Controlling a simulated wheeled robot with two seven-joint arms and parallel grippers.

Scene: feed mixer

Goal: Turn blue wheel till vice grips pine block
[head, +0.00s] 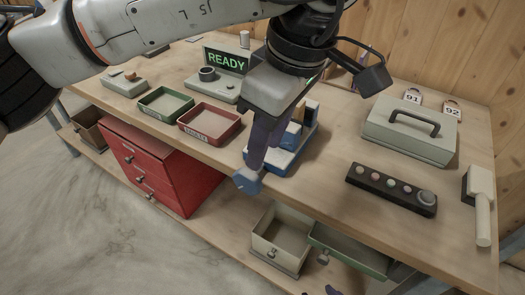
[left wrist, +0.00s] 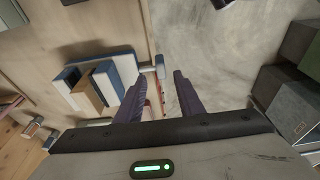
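The blue and white vice (head: 283,163) stands at the bench's front edge, partly hidden by my left gripper in the head view. It also shows in the left wrist view (left wrist: 122,64). The pine block (left wrist: 86,94) sits between its jaws; I cannot tell whether both jaws touch it. The blue wheel (head: 248,182) sticks out at the vice's front; its end shows in the left wrist view (left wrist: 159,67). My left gripper (left wrist: 158,74) is open, its dark fingers apart on either side of the wheel's end. A dark purple tip, seemingly my right gripper (head: 334,291), barely shows.
Red and green trays (head: 165,102) and a READY display (head: 226,61) are left of the vice. A grey box (head: 410,133), a button strip (head: 390,189) and a white-handled tool (head: 481,205) are on the right. Drawers (head: 283,236) stand open below the bench.

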